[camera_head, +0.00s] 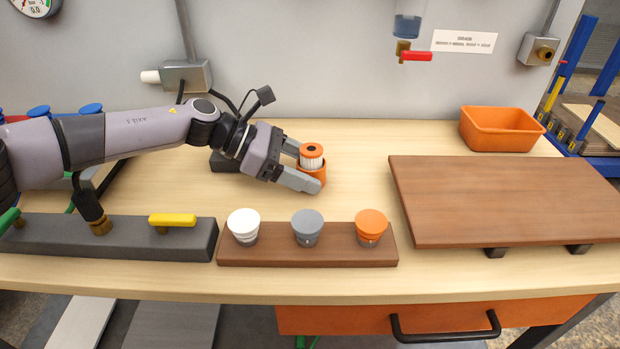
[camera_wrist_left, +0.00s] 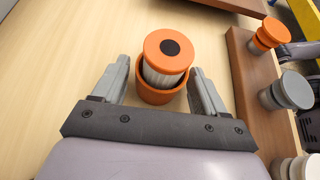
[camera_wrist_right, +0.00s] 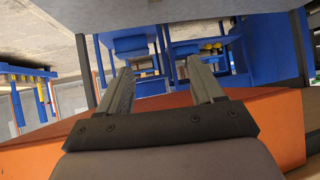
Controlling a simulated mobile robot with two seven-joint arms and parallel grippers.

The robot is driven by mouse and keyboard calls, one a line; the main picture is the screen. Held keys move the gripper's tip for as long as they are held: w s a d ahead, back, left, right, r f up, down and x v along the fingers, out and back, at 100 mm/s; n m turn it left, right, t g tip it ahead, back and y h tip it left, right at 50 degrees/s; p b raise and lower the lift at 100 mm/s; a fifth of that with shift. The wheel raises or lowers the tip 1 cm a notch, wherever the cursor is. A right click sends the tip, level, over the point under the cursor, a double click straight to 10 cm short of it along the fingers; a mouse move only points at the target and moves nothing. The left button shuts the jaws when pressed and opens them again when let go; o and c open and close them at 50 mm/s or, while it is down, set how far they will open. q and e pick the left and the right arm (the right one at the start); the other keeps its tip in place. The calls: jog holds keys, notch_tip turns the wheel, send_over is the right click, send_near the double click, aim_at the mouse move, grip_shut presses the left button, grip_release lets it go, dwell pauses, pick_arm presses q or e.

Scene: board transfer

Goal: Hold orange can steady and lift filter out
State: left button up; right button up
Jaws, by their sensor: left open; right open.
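The orange can (camera_head: 318,177) stands upright on the light wooden bench. The filter (camera_head: 312,157), with an orange cap and white pleated side, sits in it and sticks up above the rim. My left gripper (camera_head: 310,172) is open, with one finger on each side of the can. In the left wrist view, the can (camera_wrist_left: 163,92) and filter (camera_wrist_left: 168,55) are between the fingertips; whether the fingers touch the can I cannot tell. My right gripper (camera_wrist_right: 165,85) is open and empty in the right wrist view, away from the can. It is not in the head view.
A dark wooden strip (camera_head: 308,259) with white, grey and orange knobs lies in front of the can. A raised brown board (camera_head: 500,200) is at the right, with an orange bin (camera_head: 500,130) behind it. A grey block (camera_head: 130,236) with a yellow lever lies at the left.

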pick_arm(q)
jog(key=shift+d, duration=0.1)
jog(key=c, duration=0.6)
dwell(0.3)
